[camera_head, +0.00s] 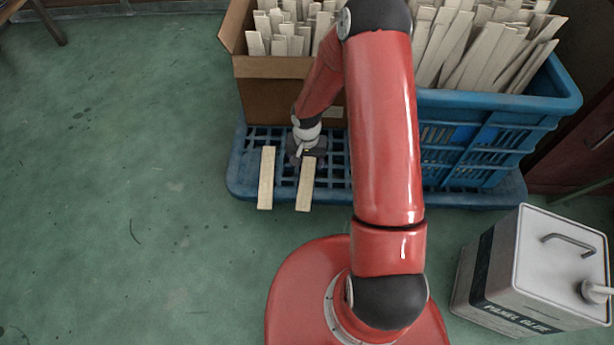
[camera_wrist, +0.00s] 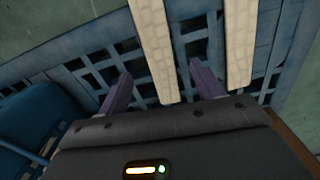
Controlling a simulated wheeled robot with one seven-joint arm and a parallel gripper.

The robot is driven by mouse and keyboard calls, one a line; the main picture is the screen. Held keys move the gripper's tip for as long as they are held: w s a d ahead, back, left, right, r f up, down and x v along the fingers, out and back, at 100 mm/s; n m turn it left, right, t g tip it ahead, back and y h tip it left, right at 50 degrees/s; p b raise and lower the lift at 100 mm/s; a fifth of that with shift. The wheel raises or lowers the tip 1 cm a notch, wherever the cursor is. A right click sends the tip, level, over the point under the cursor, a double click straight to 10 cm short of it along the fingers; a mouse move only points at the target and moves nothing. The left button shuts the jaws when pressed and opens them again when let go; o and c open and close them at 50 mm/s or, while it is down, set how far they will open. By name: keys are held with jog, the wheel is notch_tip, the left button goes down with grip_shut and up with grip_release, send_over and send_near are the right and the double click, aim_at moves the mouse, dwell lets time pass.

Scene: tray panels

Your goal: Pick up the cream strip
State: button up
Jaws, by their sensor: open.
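Two cream strips lie side by side on the blue pallet (camera_head: 240,178), both jutting past its near edge. The right strip (camera_head: 306,184) has its far end under or beside my gripper (camera_head: 307,153); the left strip (camera_head: 266,178) lies apart from it. In the wrist view my gripper (camera_wrist: 162,88) is open, its two purple-grey fingers spread. One cream strip (camera_wrist: 153,48) runs between the fingers, with a gap on each side. The other strip (camera_wrist: 240,45) passes outside the right finger. I cannot tell how high the fingertips are above the strip.
A cardboard box (camera_head: 277,98) of upright strips and a blue crate (camera_head: 490,128) full of them stand behind on the pallet. The crate shows at left in the wrist view (camera_wrist: 35,120). A glue can (camera_head: 535,265) stands at right. Green floor at left is clear.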

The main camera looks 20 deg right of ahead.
aim_at(307, 177)
jog(key=f, duration=0.4)
jog(key=f+b, duration=0.1)
jog(key=f, duration=0.1)
jog(key=shift+s, duration=0.25)
jog(key=c, duration=1.1)
